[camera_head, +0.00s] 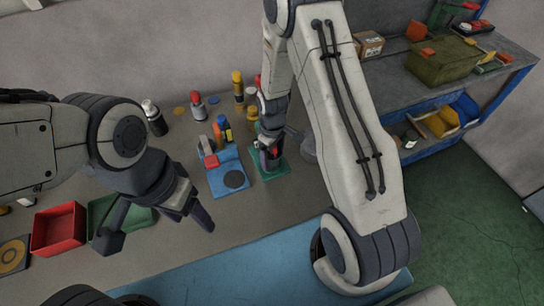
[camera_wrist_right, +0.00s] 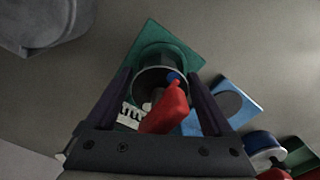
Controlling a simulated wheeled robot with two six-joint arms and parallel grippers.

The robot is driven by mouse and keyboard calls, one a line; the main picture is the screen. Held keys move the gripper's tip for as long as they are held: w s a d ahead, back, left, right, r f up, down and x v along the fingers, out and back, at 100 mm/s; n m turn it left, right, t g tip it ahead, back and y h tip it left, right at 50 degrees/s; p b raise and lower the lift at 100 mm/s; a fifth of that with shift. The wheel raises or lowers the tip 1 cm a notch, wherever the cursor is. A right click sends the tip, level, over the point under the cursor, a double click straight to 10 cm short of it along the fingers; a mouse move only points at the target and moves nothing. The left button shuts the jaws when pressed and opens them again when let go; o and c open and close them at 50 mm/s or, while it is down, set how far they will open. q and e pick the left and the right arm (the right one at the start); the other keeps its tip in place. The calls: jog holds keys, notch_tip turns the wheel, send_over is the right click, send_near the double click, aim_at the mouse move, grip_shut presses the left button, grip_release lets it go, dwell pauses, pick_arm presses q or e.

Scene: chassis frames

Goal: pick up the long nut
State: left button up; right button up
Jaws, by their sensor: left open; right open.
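I cannot single out the long nut for certain in either view. In the right wrist view a dark round cup (camera_wrist_right: 150,77) stands on a green mat (camera_wrist_right: 178,42). A red piece (camera_wrist_right: 168,112), a blue-tipped piece (camera_wrist_right: 173,77) and a white toothed piece (camera_wrist_right: 130,115) show at the cup, between my fingers. My right gripper (camera_wrist_right: 162,90) is open, with one finger on each side of the cup. In the head view my right gripper (camera_head: 270,150) is over the green mat and largely hides the cup. My left gripper (camera_head: 155,225) is open and empty above the bench's left part.
A blue mat (camera_head: 230,181) lies left of the green one. Several bottles, including a yellow one (camera_head: 238,85), stand behind. A red bin (camera_head: 58,230) and a green bin (camera_head: 130,216) are at left. A shelf (camera_head: 490,75) stands at right. The front middle bench is clear.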

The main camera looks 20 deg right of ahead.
grip_shut()
jog(key=shift+r, duration=0.1)
